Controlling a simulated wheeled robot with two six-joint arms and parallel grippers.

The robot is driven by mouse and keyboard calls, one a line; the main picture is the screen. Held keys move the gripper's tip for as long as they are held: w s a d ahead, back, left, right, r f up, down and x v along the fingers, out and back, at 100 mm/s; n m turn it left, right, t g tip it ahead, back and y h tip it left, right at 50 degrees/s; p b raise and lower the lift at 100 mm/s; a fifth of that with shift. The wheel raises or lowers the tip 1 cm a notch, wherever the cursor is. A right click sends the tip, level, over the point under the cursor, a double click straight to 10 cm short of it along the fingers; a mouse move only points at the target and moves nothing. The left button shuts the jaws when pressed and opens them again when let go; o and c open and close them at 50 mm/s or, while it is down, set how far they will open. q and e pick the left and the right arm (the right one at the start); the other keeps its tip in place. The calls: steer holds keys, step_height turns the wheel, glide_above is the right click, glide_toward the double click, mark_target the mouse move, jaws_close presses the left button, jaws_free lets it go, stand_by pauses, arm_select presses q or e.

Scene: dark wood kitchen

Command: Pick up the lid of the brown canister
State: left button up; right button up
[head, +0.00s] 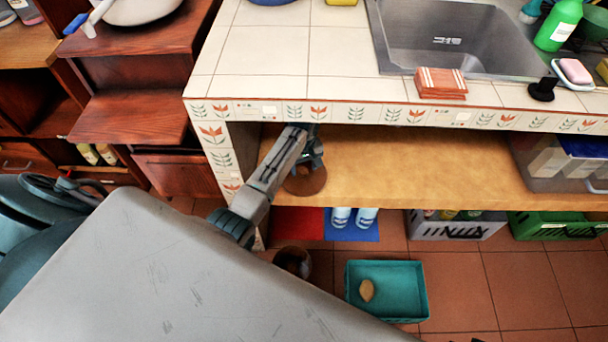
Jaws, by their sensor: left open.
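The brown canister (304,183) is on the wooden shelf under the tiled counter, near the shelf's left end. My left arm and gripper cover part of it, and I cannot make out its lid separately. My left gripper (316,158) is open at the canister's upper side, just below the counter's front edge. I cannot tell whether its fingers touch the canister. My right gripper is out of view.
The tiled counter edge (350,113) overhangs the wooden shelf (420,168). A clear bin (560,180) is at the shelf's right. Below are a dark brown pot (293,262), a teal basket (388,305) and a grey crate (455,231). The shelf's middle is clear.

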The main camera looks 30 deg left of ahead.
arm_select(q)
steer(key=shift+f, duration=0.5)
steer(key=c, duration=1)
steer(key=shift+r, duration=0.15)
steer(key=shift+c, duration=0.2)
